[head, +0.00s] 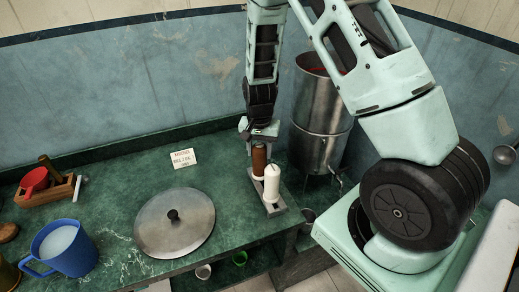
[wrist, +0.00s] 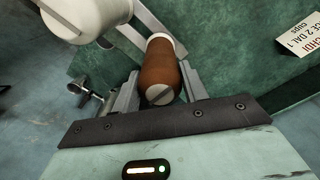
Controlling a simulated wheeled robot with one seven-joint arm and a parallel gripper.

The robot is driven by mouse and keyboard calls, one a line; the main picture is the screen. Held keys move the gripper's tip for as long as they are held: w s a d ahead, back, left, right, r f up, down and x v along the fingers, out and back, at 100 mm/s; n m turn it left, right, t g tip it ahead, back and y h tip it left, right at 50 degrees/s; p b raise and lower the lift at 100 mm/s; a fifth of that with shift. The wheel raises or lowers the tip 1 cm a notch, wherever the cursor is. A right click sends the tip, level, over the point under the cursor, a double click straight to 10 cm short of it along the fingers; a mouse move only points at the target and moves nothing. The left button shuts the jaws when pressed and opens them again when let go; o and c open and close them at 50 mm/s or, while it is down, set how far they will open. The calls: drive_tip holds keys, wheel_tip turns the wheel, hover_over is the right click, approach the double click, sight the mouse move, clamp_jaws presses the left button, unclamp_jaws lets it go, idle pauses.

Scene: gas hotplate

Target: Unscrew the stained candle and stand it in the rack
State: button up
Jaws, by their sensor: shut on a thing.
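The stained candle (head: 259,160) is a brown upright cylinder near the counter's right end. My gripper (head: 260,136) comes down over its top and is shut on it. In the wrist view the brown candle (wrist: 160,65) sits between the two fingers of my gripper (wrist: 158,88), its slotted end facing the camera. A white candle (head: 271,181) stands just in front of it on a grey rack (head: 279,208); it also shows in the wrist view (wrist: 87,17). A pale ring shows at the brown candle's lower end. I cannot tell whether that end is seated in the rack or just above it.
A tall metal drum (head: 318,115) with a tap stands close on the right. A round metal lid (head: 175,232), a blue mug (head: 67,250) and a wooden box (head: 47,190) with a red scoop lie left. A card (head: 184,158) lies behind; counter between is clear.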

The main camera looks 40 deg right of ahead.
drive_tip(key=shift+f, duration=0.2)
drive_tip(key=o, duration=1.3)
drive_tip(key=shift+c, duration=0.2)
wheel_tip(320, 180, up, 17)
drive_tip(key=b, duration=0.2)
drive_tip(key=shift+r+b, duration=0.2)
drive_tip(key=shift+b, duration=0.1)
drive_tip(key=s+a+n+y+b, duration=0.1)
drive_tip(key=s+a+n, duration=0.3)
drive_tip(key=a, duration=0.4)
drive_tip(key=s+a+n, duration=0.3)
drive_tip(key=s+a, duration=0.1)
drive_tip(key=a, duration=0.3)
drive_tip(key=s+a+n, duration=0.4)
drive_tip(key=s+n, duration=0.1)
drive_tip(key=s, duration=0.3)
drive_tip(key=s+a+f+n, duration=0.1)
drive_tip(key=s+a+n, duration=0.4)
drive_tip(key=s, duration=0.3)
drive_tip(key=shift+s+a+n+b, duration=0.2)
drive_tip(key=shift+n+b, duration=0.1)
drive_tip(key=shift+b, duration=0.15)
